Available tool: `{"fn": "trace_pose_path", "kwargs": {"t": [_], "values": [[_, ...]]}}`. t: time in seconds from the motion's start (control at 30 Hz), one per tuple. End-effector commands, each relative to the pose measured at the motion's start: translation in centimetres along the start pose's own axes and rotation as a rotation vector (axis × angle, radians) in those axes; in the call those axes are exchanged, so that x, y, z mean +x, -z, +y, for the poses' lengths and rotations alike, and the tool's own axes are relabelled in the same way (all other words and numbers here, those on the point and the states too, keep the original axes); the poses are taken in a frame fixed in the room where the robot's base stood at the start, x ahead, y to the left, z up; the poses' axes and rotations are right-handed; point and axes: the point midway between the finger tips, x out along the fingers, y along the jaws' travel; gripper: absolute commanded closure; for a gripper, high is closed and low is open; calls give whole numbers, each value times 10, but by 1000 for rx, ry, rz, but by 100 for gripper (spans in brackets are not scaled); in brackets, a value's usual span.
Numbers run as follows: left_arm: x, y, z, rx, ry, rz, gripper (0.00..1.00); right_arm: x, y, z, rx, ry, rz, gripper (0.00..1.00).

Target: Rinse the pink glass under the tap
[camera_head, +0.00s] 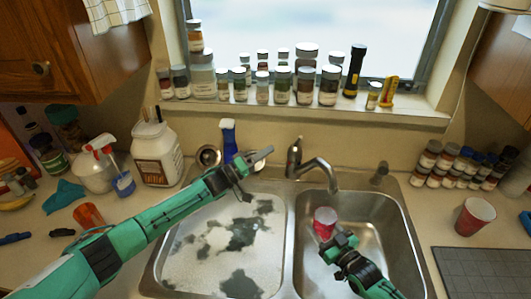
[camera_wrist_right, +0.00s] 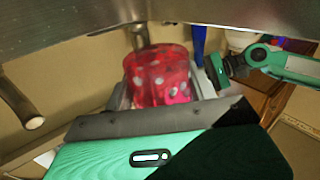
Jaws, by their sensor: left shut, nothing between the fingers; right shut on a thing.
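The pink glass (camera_head: 324,216), red-pink with pale dots in the right wrist view (camera_wrist_right: 158,72), is held by my right gripper (camera_head: 336,238) over the right sink basin. The gripper is shut on it. The tap (camera_head: 322,170) arches over this basin from the back; its spout end is behind the glass in the head view and apart from it. The spout also shows at the left of the right wrist view (camera_wrist_right: 22,105). I see no water stream. My left gripper (camera_head: 262,155) is shut and empty, above the back of the left basin.
The left basin (camera_head: 170,270) holds foamy water with dark patches. A red cup (camera_head: 474,216) and spice jars (camera_head: 432,160) stand on the right counter. A white jug (camera_head: 157,158), spray bottles and an orange cup (camera_head: 89,215) stand left. Jars line the windowsill.

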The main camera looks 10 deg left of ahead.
Motion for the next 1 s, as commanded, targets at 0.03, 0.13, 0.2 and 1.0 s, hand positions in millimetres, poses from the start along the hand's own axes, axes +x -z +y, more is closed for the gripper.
{"fn": "trace_pose_path", "kwargs": {"t": [0.03, 0.13, 0.2, 1.0], "values": [[3, 4, 7, 0, 0, 0, 100, -1, 9, -2, 1, 0, 2, 75], [6, 10, 16, 0, 0, 0, 100, -4, 18, -5, 0, 0, 2, 75], [8, 13, 22, 0, 0, 0, 100, -7, 24, -8, 1, 0, 1, 75], [15, 26, 42, 1, 4, 0, 100, -18, 49, -19, 0, 0, 2, 75]]}}
